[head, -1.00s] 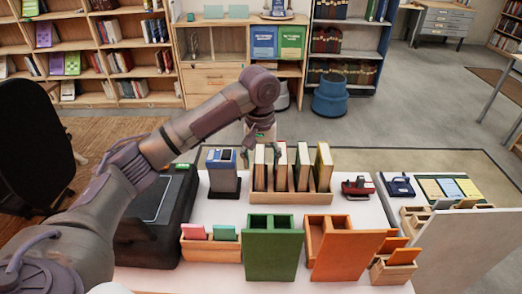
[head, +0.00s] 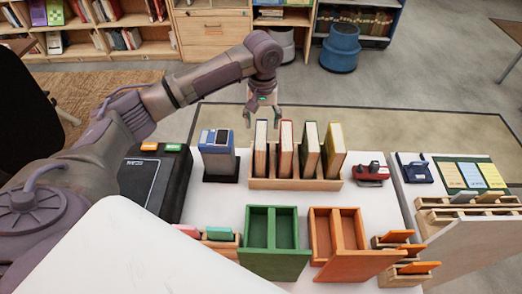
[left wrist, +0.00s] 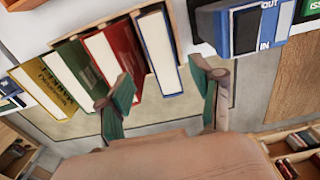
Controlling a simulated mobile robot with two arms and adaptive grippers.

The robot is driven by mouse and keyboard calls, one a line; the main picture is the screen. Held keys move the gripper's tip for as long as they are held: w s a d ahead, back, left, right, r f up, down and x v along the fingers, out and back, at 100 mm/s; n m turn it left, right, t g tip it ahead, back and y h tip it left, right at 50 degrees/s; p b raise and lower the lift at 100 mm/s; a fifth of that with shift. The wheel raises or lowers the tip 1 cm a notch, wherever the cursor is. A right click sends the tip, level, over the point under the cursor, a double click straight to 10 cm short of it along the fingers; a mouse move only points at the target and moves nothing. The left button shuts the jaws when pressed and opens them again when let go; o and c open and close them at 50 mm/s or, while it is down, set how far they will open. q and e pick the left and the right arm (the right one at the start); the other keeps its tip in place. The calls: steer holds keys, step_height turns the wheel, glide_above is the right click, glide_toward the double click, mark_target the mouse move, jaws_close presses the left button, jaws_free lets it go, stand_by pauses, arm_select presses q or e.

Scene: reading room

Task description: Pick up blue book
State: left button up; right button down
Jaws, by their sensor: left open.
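The blue book (head: 260,148) stands upright at the left end of a row in a wooden rack (head: 295,184). In the head view mostly its pale page edge shows. In the left wrist view the blue book (left wrist: 161,52) is at the right end of the row, with blue cover edges around pale pages. My left gripper (head: 263,118) is open and empty at the far side of the blue book's top. In the left wrist view the fingers of my left gripper (left wrist: 163,85) appear either side of the book's near end; contact cannot be told. My right gripper is not in view.
A red book (head: 285,148), green book (head: 308,150) and yellow book (head: 333,150) share the rack. A blue box (head: 217,152) stands close left, a red stapler (head: 371,172) right. Green (head: 273,262) and orange bins (head: 355,262) stand in front.

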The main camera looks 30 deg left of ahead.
mark_target(261, 133)
arm_select(q)
steer(key=shift+w+f, duration=0.15)
steer(key=shift+f, duration=0.55)
steer(key=shift+a+f, duration=0.15)
steer(key=shift+f, duration=0.2)
step_height(261, 133, down, 4)
steer(key=shift+a+r+p, duration=0.15)
steer(key=shift+r+p, duration=0.05)
steer(key=shift+p, duration=0.55)
steer(key=shift+f, duration=0.45)
jaws_close()
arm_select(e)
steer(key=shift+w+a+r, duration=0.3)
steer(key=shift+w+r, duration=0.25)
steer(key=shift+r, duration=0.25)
